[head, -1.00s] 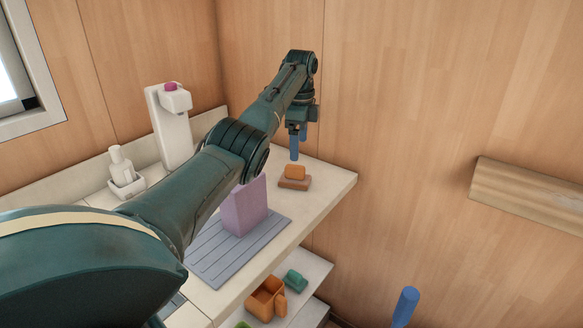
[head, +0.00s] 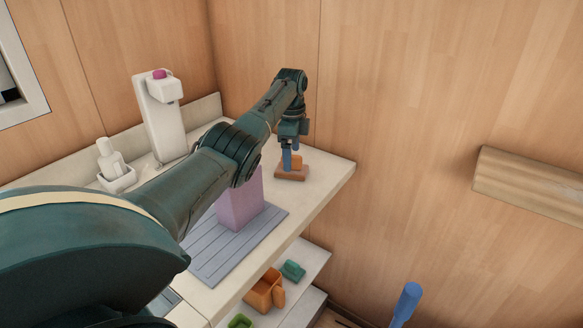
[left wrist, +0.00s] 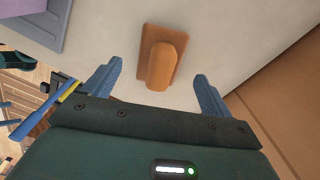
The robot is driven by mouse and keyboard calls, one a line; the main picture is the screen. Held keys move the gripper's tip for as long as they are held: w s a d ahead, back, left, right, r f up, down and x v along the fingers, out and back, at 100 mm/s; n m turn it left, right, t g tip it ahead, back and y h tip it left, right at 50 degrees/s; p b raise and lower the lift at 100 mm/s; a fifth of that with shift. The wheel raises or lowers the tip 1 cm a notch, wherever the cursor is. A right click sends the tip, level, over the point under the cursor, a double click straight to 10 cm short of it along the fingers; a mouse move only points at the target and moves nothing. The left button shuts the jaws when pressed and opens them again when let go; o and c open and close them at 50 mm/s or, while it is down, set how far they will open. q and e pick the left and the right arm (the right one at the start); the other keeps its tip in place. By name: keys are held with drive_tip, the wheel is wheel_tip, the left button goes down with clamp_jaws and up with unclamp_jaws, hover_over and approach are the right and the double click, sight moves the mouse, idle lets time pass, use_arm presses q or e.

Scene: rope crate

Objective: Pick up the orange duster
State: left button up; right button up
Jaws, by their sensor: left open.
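The orange duster (head: 297,162), an orange grip on a flat brown-orange base, lies on the far end of the pale counter. My left gripper (head: 290,157) is open and points down over the duster. Its blue fingers (left wrist: 159,72) stand on either side of the grip with gaps visible, and it holds nothing. Its exact height above the duster is hard to tell. My right gripper is out of view.
A purple block (head: 240,203) stands on a grey-blue ribbed mat (head: 210,258) beneath my left arm. A white dispenser (head: 164,125) and a bottle in a holder (head: 117,175) stand at the back. A lower shelf holds an orange container (head: 264,290) and green items.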

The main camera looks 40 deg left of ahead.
use_arm(q)
wheel_tip(320, 180, down, 4)
drive_tip(key=shift+f, duration=0.1)
drive_tip(key=shift+c, duration=1.2)
drive_tip(key=c, duration=0.9)
wheel_tip(320, 180, up, 10)
drive_tip(key=shift+r, duration=0.1)
drive_tip(key=shift+c, duration=0.2)
wheel_tip(320, 180, up, 4)
drive_tip(key=r+p, duration=0.1)
drive_tip(key=p, duration=0.3)
wheel_tip(320, 180, up, 6)
drive_tip(key=n+p, duration=0.1)
drive_tip(key=n, duration=0.3)
hover_over(293, 156)
drive_tip(key=w+d, duration=0.2)
drive_tip(key=d, duration=0.1)
drive_tip(key=shift+f, duration=0.1)
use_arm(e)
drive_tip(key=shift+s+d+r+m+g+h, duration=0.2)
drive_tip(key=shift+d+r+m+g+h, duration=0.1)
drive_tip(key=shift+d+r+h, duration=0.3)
